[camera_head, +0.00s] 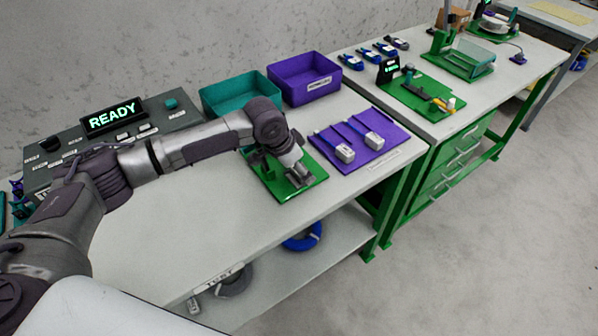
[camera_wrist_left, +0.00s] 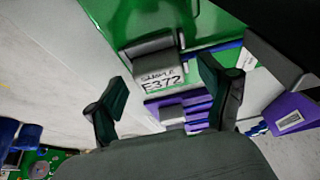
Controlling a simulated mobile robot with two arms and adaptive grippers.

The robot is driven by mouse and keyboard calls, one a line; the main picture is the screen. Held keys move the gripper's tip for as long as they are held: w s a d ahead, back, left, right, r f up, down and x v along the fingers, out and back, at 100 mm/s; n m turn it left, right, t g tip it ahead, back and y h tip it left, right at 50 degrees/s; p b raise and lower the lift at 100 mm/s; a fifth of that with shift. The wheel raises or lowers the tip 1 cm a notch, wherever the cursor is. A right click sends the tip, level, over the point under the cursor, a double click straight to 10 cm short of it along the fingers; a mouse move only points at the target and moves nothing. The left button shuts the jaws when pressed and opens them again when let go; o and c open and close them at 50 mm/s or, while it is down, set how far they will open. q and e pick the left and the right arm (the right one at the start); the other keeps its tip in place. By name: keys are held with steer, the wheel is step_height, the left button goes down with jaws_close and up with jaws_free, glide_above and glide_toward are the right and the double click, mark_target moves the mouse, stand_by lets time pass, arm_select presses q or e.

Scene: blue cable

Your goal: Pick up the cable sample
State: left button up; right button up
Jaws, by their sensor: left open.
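The sample label (camera_wrist_left: 161,80), a white tag reading "SAMPLE E372", shows between my left gripper's fingers in the left wrist view. A dark grey block (camera_wrist_left: 152,46) sits just beyond it at the edge of the green plate. My left gripper (camera_head: 298,174) is over the green plate (camera_head: 284,194) on the near bench in the head view. Its two dark fingers (camera_wrist_left: 165,102) stand apart, with no grip visible. The arm and gripper hide much of the plate in the head view, so the cable sample itself is not clear there. My right gripper is out of view.
A purple board (camera_head: 388,153) with two grey-ended connectors lies right of the plate. Teal (camera_head: 238,92) and purple (camera_head: 303,80) bins stand behind. A tester showing "READY" (camera_head: 112,117) is at left. A blue coil (camera_head: 303,238) lies below. The bench front is clear.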

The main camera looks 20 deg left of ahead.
arm_select(q)
steer(key=c, duration=1.3)
steer(key=shift+r, duration=0.1)
steer(key=shift+r, duration=0.6)
step_height(320, 180, up, 3)
steer(key=shift+w+f, duration=0.1)
steer(key=shift+f, duration=0.05)
steer(key=s+d+r, duration=0.1)
steer(key=d+r, duration=0.1)
steer(key=d, duration=0.1)
steer(key=s+d+r, duration=0.1)
steer(key=d+r, duration=0.1)
steer(key=d, duration=0.2)
steer(key=s+d+r+b, duration=0.1)
steer(key=d+r, duration=0.2)
steer(key=d, duration=0.1)
steer(key=shift+s+d, duration=0.1)
steer(key=shift+d, duration=0.05)
